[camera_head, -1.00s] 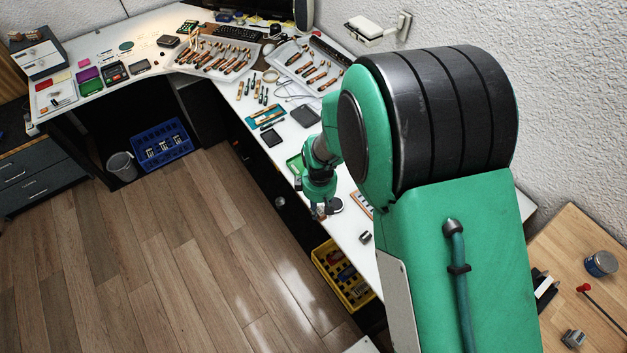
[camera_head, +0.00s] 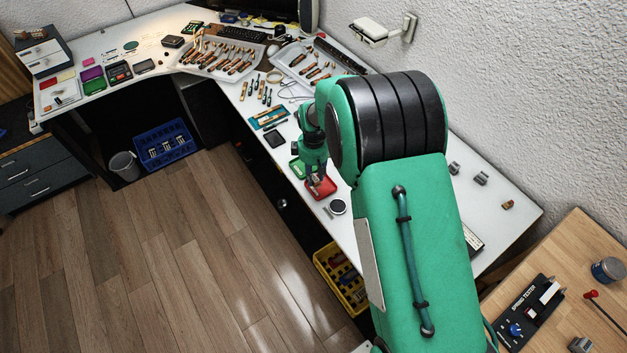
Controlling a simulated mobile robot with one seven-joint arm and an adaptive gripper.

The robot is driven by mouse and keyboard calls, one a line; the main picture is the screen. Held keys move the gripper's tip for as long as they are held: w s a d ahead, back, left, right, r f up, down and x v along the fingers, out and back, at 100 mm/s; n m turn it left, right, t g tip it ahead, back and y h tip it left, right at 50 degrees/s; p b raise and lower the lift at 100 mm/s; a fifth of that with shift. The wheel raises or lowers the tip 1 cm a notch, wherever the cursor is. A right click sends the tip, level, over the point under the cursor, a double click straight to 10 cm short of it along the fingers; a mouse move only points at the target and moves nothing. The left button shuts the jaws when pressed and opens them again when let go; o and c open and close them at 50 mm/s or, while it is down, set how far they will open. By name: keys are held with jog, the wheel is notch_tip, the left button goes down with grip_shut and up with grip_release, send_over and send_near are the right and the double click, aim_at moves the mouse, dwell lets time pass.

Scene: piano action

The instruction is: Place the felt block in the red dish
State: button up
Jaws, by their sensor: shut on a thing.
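The red dish (camera_head: 326,189) lies on the white bench near its front edge. My gripper (camera_head: 315,190) points down over the left part of the red dish and hides some of it. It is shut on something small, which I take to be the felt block. The block itself is too small and covered to make out clearly. I cannot tell whether it touches the dish.
A green dish (camera_head: 297,167) lies just behind my gripper. A round dark-rimmed object (camera_head: 338,206) lies in front of the red dish. Small grey blocks (camera_head: 481,178) stand at the right. A yellow crate (camera_head: 340,278) sits below the bench edge.

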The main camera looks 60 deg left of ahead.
aim_at(314, 175)
jog(key=shift+w+a, duration=0.15)
jog(key=shift+a, duration=0.1)
jog(key=shift+f+b, duration=0.3)
jog(key=shift+f, duration=1.45)
jog(key=shift+f+b, duration=0.3)
jog(key=shift+f, duration=0.35)
jog(key=o, duration=1)
jog(key=shift+r, duration=0.15)
notch_tip(314, 175, up, 13)
jog(key=shift+p, duration=1.1)
